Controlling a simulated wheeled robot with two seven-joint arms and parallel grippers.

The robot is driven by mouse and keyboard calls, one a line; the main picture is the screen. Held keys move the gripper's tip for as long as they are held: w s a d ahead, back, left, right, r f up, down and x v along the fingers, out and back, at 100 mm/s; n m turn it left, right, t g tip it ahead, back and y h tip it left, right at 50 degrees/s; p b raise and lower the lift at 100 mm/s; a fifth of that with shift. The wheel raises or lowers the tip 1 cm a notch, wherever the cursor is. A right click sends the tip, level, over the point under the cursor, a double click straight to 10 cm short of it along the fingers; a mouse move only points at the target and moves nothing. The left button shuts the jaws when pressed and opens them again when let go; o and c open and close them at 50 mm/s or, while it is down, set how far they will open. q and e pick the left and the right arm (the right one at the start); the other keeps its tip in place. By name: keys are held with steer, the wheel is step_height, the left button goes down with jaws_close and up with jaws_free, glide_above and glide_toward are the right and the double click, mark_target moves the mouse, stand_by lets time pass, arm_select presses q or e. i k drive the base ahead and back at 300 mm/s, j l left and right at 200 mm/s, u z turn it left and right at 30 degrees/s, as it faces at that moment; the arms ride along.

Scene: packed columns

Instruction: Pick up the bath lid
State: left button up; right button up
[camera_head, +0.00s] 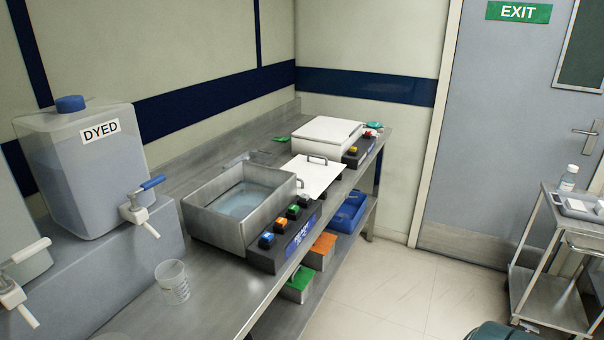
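The bath lid (316,176) is a flat white panel with a small grey handle near its far edge. It lies on the steel counter just behind and right of the open metal bath (218,227), and appears clear of the bath's opening. The bath holds clear liquid and is uncovered. Neither of my grippers is in view.
A control strip (265,256) with coloured buttons fronts the bath. A white covered unit (328,131) stands behind the lid. A DYED tank (84,175) and a clear beaker (173,283) are at left.

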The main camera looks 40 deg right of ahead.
mark_target(315, 175)
steer(key=i, duration=0.35)
steer(key=z, duration=1.55)
